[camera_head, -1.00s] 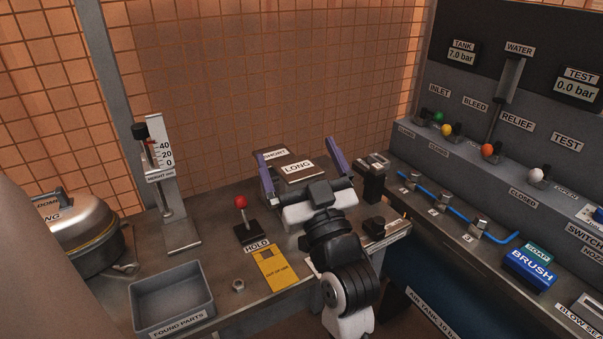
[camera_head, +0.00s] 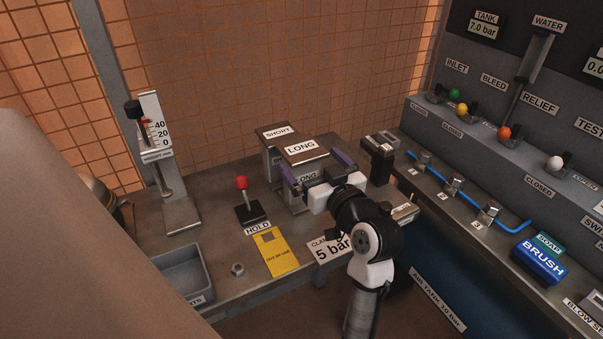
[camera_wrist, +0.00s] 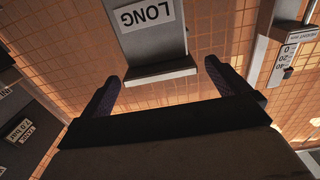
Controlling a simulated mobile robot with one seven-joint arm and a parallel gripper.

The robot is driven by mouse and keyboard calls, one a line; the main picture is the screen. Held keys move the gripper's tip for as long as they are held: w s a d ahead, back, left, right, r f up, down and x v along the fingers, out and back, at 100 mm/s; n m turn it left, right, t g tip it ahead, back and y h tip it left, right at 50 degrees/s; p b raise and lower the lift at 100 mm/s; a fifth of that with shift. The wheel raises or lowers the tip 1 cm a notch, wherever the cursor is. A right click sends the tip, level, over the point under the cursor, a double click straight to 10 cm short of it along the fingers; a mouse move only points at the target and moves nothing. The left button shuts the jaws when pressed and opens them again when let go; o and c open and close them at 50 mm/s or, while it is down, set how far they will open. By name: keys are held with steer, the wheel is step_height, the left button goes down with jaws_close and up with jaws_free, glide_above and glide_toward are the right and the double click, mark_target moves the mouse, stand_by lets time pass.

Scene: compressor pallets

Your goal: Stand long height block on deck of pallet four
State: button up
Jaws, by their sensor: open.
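The long height block (camera_head: 303,152) has a LONG label on its top and another on its front. In the wrist view my open gripper (camera_wrist: 161,72) has one finger to each side of the block's near end. I cannot tell how far the fingers reach along it, or whether they touch. I cannot make out pallet four.
The short block (camera_head: 276,132) stands close behind the long one. A red-knobbed HOLD lever (camera_head: 243,198) is to the left, with a height gauge (camera_head: 165,165) beyond. A dark clamp-like fixture (camera_head: 379,157) is close on the right. A grey bin (camera_head: 190,280) is at front left.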

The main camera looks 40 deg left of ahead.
mark_target(302, 147)
steer(key=p+x, duration=0.1)
steer(key=x, duration=0.1)
steer(key=p+x, duration=0.1)
steer(key=x, duration=0.2)
steer(key=shift+w+r, duration=0.1)
steer(key=shift+r, duration=0.15)
steer(key=shift+w+a+f+p, duration=0.15)
steer(key=shift+w+a+p, duration=0.05)
steer(key=shift+a+p, duration=0.15)
steer(key=c, duration=1.9)
steer(key=shift+r, duration=0.25)
steer(key=shift+c, duration=0.3)
